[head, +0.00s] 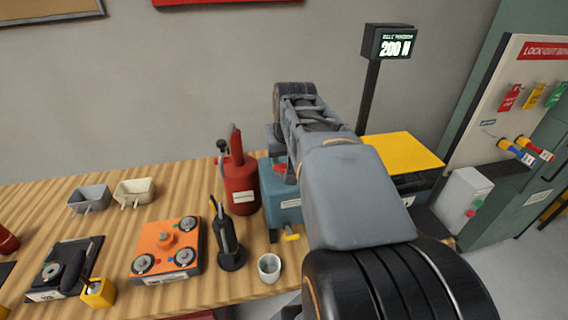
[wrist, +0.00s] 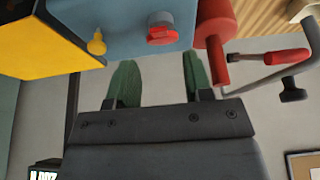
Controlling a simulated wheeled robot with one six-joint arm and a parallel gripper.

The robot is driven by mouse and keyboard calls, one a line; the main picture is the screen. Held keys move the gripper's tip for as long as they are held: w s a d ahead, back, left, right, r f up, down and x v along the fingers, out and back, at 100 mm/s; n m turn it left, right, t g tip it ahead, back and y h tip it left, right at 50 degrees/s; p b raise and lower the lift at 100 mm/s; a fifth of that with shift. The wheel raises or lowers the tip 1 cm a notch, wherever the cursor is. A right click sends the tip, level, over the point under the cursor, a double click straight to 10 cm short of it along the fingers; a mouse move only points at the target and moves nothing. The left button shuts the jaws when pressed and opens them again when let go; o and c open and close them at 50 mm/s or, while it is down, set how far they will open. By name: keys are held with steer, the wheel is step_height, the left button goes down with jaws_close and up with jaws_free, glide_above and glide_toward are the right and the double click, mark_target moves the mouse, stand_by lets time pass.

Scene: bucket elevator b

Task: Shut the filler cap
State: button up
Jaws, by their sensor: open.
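A red cap (wrist: 162,34), which I take to be the filler cap, sits on the blue box (wrist: 130,22) in the wrist view. In the head view the red cap (head: 281,169) shows on top of the blue box (head: 283,205), beside my arm. I cannot tell whether it is fully seated. My gripper (wrist: 158,80) is open and empty, with its two green fingers apart. In the wrist view the cap appears between and beyond the fingertips, with no contact visible. In the head view my arm hides the gripper and part of the box.
A red oil can (head: 240,184) stands close left of the box; in the wrist view its red body (wrist: 214,30) is near the right finger. A yellow fitting (wrist: 97,43) projects from the box. A yellow plate (head: 400,150) is to the right. A metal cup (head: 269,267) stands in front.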

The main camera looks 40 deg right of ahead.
mark_target(284, 169)
steer(key=shift+x, duration=2.6)
steer(key=shift+c, duration=0.3)
jaws_close()
steer(key=f+b, duration=0.1)
steer(key=b, duration=0.2)
steer(key=shift+s+a+f+t, duration=0.1)
steer(key=shift+s+f+t, duration=0.05)
steer(key=shift+t, duration=0.25)
steer(key=t+b, duration=0.1)
steer(key=b, duration=0.2)
steer(key=f+t+h+b, duration=0.1)
steer(key=b, duration=0.2)
steer(key=shift+s+a+f, duration=0.1)
steer(key=shift+s+a, duration=0.05)
steer(key=shift+s, duration=0.15)
steer(key=t+b, duration=0.1)
steer(key=b, duration=0.2)
steer(key=shift+s+h, duration=0.1)
steer(key=shift+h, duration=0.3)
